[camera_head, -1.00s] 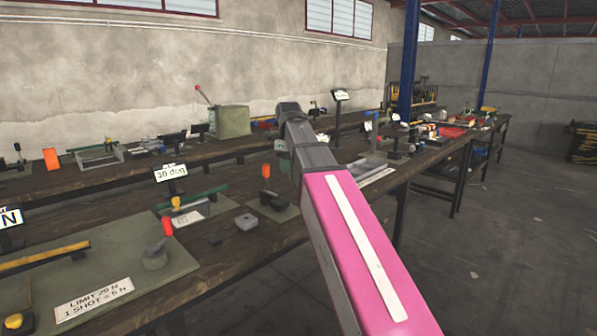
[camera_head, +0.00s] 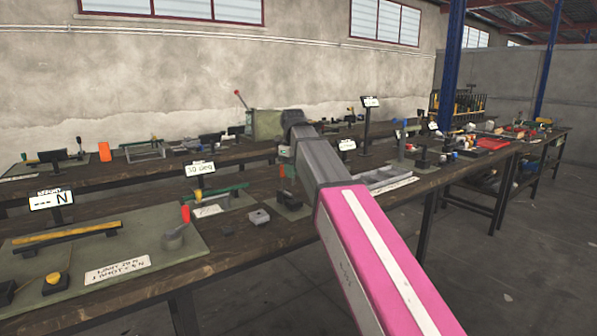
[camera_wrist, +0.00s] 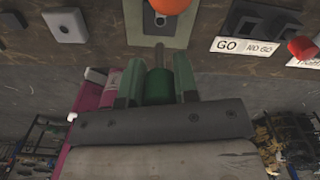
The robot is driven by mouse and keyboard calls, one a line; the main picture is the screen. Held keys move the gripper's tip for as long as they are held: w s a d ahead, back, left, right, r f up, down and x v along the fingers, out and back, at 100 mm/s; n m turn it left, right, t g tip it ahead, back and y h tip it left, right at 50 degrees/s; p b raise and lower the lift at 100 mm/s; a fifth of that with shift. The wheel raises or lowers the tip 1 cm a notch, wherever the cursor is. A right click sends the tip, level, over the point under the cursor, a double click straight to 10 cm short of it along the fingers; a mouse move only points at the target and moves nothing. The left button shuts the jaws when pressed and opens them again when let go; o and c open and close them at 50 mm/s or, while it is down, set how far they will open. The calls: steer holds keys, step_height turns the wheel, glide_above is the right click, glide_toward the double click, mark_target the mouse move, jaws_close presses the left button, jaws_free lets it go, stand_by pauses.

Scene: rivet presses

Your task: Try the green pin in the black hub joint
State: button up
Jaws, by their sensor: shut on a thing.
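In the wrist view my gripper (camera_wrist: 159,68) is shut on a green pin (camera_wrist: 158,88), a round green body between the two greenish fingers. Its tip points toward a green-grey base plate (camera_wrist: 185,32) on the bench, which has a small dark slot and an orange knob (camera_wrist: 172,5) above it. Whether the pin touches anything cannot be told. I cannot make out for certain which thing is the black hub joint.
A grey block with a hole (camera_wrist: 64,27) lies left of the plate, also in the head view (camera_head: 259,216). Black blocks (camera_wrist: 246,17) with a GO / NO GO sign (camera_wrist: 247,47) and a red knob (camera_wrist: 303,48) are to the right. The floor is clear right.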

mark_target(293, 184)
steer(key=shift+f, duration=0.1)
steer(key=shift+f, duration=2.5)
steer(key=shift+f, duration=0.4)
steer(key=shift+r, duration=0.2)
stand_by(0.6)
steer(key=shift+r, duration=2.85)
